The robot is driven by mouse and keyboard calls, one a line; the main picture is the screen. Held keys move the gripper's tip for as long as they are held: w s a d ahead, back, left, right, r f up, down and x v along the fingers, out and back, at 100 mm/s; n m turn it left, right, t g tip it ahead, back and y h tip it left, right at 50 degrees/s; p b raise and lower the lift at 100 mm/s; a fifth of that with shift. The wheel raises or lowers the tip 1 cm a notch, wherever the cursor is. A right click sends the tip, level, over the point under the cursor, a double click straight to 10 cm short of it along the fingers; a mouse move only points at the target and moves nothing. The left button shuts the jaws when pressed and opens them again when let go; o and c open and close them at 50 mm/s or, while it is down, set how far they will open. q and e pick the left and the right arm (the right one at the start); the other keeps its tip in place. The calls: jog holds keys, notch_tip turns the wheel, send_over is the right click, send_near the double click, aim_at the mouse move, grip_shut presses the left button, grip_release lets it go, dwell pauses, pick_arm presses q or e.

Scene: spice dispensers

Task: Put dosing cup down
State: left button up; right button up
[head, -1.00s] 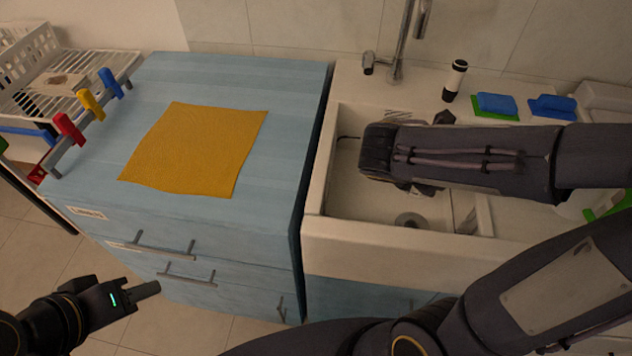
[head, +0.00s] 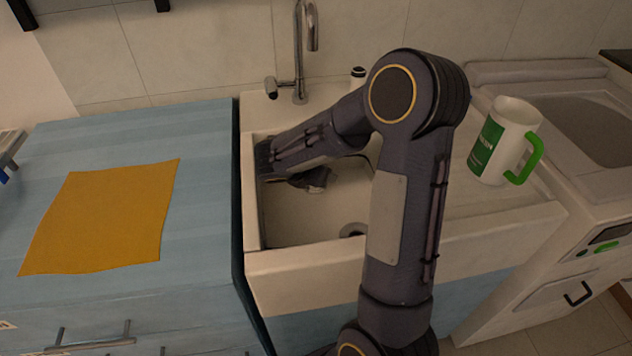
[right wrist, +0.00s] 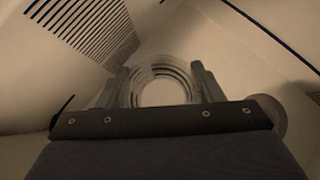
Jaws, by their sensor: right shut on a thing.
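My right arm reaches into the white sink (head: 300,220); the right gripper (right wrist: 162,78) is down inside the basin in the head view, its fingertips hard to make out there. In the right wrist view its two fingers stand on either side of a pale, round, ringed cup (right wrist: 160,92), which looks like the dosing cup, and are shut on it. The cup is seen end-on. The head view does not show the cup clearly. I cannot tell whether it touches the sink.
A white jug (head: 503,140) with a green label and handle stands right of the sink. The tap (head: 300,60) rises behind the basin. A yellow cloth (head: 105,218) lies on the blue cabinet (head: 205,150) at left. Dark slots (right wrist: 85,25) show in the wrist view.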

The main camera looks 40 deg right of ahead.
jog(key=shift+w+d+f, duration=0.15)
jog(key=shift+w+f, duration=0.15)
jog(key=shift+f, duration=0.2)
notch_tip(320, 180, down, 3)
jog(key=shift+w+f+b, duration=0.1)
jog(key=shift+w+b, duration=0.05)
jog(key=shift+b, duration=0.3)
jog(key=shift+f, duration=0.2)
jog(key=o, duration=1.1)
